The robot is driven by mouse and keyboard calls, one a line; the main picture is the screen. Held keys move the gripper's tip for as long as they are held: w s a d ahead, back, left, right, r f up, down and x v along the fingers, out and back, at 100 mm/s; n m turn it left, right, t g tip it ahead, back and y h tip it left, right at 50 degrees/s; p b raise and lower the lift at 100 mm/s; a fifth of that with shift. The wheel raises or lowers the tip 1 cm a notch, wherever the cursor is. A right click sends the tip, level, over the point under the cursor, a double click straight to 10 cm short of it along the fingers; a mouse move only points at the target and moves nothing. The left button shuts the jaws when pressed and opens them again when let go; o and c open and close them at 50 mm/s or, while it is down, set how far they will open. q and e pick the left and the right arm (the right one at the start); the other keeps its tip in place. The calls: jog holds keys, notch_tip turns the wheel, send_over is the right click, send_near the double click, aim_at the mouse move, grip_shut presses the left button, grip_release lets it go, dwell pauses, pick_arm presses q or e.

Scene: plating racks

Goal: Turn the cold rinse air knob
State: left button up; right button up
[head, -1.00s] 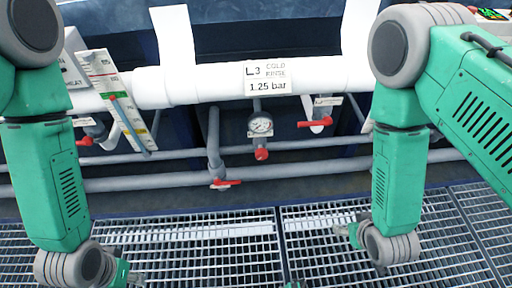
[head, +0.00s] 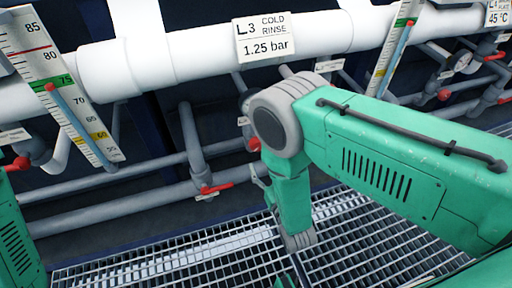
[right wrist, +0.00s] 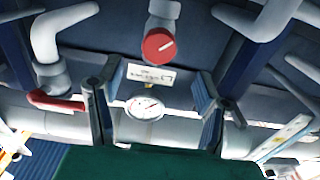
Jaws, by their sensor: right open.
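The cold rinse sign (head: 264,37), reading L3 and 1.25 bar, is on the white pipe at the top middle. Below it, a red knob (head: 254,144) shows only in part beside my right arm, which hides most of the gauge there. In the right wrist view, the round red knob (right wrist: 158,45) with a pale line across its face is at the top centre, beyond the fingertips. The white dial gauge (right wrist: 145,107) shows between the fingers. My right gripper (right wrist: 158,88) is open and empty, apart from the knob. My left gripper is out of view.
A red valve lever (head: 217,188) is on the pipe left of my right arm. Another red lever (right wrist: 55,102) is left of the fingers in the right wrist view. A tall thermometer scale (head: 62,85) stands at left. Metal grating (head: 150,265) covers the floor.

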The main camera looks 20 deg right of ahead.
aim_at(259, 148)
jog(key=w, duration=0.2)
jog(key=w+a+b, duration=0.1)
jog(key=w, duration=0.3)
jog(key=w+d+b, duration=0.1)
jog(key=shift+w+f, duration=0.15)
jog(key=shift+w, duration=0.2)
jog(key=shift+w+d+b, duration=0.1)
jog(key=shift+w+b, duration=0.25)
jog(key=shift+w, duration=0.15)
jog(key=shift+a, duration=0.4)
jog(key=c, duration=1.2)
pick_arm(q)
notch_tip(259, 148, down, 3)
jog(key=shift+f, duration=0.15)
pick_arm(e)
jog(key=shift+o, duration=0.2)
jog(key=shift+d, duration=0.25)
